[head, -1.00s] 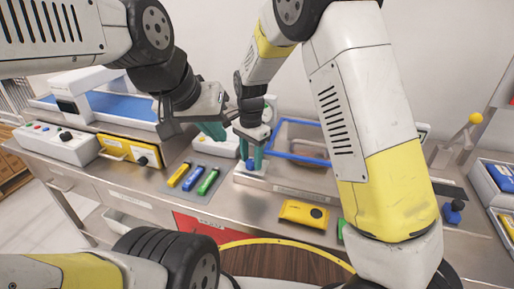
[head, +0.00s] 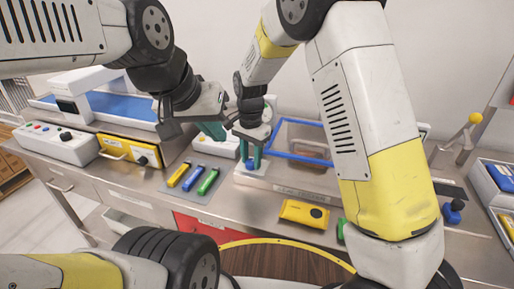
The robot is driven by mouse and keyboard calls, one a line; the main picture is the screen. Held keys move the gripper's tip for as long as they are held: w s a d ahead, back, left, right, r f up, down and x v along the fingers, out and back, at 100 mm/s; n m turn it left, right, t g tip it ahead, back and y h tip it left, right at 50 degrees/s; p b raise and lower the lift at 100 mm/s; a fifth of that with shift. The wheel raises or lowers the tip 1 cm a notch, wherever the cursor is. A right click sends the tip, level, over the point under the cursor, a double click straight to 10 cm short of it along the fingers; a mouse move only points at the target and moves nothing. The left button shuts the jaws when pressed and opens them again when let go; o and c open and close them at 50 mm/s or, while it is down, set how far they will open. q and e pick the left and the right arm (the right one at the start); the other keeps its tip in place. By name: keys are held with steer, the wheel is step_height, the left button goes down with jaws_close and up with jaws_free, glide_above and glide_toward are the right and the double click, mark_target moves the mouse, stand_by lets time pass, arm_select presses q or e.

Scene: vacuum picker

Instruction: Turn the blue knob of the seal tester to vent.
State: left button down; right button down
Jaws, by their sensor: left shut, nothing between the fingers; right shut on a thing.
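The seal tester is a white box with a clear chamber (head: 300,150) framed in blue (head: 297,157), at the middle of the bench. Its blue knob (head: 250,164) is small and low on the left part of the white box, partly hidden by fingers. My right gripper (head: 252,158) points down over the knob with its teal fingers shut on it. My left gripper (head: 216,134) is shut and empty, just up and left of the right one. Which way the knob points cannot be told.
Yellow, blue and green pens (head: 193,179) lie on a grey mat left of the tester. A yellow device (head: 304,213) lies in front. A white control box (head: 62,146) and a yellow-fronted unit (head: 128,149) stand at left. A blue-knobbed item (head: 453,211) is at right.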

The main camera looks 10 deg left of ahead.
mark_target(251, 161)
steer(key=n, duration=1.2)
steer(key=shift+n, duration=0.4)
stand_by(0.3)
steer(key=c, duration=1.3)
jaws_free()
step_height(251, 161, up, 8)
steer(key=shift+f, duration=0.1)
